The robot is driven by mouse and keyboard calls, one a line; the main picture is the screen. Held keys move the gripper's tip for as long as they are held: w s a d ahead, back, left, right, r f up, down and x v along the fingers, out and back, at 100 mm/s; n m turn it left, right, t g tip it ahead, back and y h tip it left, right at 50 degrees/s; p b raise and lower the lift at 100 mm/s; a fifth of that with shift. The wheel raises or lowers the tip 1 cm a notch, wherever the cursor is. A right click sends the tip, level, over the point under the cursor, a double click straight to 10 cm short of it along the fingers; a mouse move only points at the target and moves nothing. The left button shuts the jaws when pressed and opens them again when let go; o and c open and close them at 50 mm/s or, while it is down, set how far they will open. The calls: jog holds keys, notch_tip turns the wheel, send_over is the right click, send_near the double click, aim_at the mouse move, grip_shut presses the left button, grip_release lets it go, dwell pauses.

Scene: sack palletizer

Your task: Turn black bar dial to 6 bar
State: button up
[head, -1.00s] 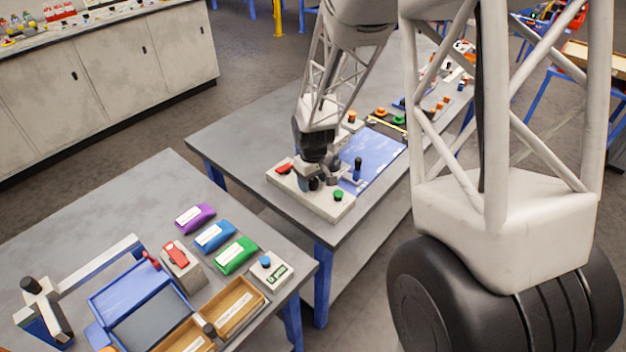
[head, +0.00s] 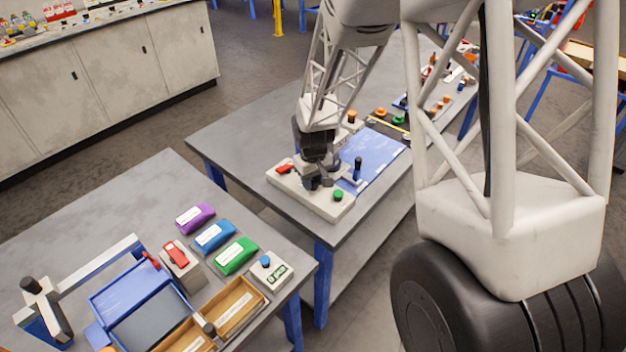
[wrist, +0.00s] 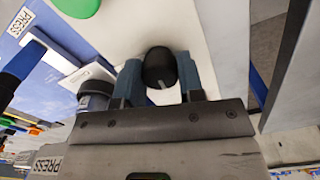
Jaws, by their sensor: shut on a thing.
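The black dial (wrist: 160,68) shows in the wrist view as a round black knob with a pale pointer line, on a cream panel (wrist: 214,20). My gripper (wrist: 158,78) is shut on the dial, with one blue-grey finger on each side of it. In the head view my gripper (head: 318,180) reaches down onto the cream panel (head: 330,210) at the near end of the far table. The dial is hidden there behind the gripper. The bar scale and its numbers cannot be read in either view.
On the panel, a red switch (head: 285,169) lies left of my gripper and a green button (head: 338,195) lies to its right. A blue board with an upright blue handle (head: 358,167) is close by on the right. The near table holds coloured sacks (head: 214,236).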

aim_at(313, 180)
jog(key=m, duration=0.4)
jog(key=shift+m, duration=0.4)
jog(key=m, duration=0.4)
jog(key=shift+r, duration=0.1)
jog(key=m, duration=0.5)
jog(key=shift+m, duration=2.4)
jog(key=o, duration=0.9)
jog(key=shift+r, duration=3.85)
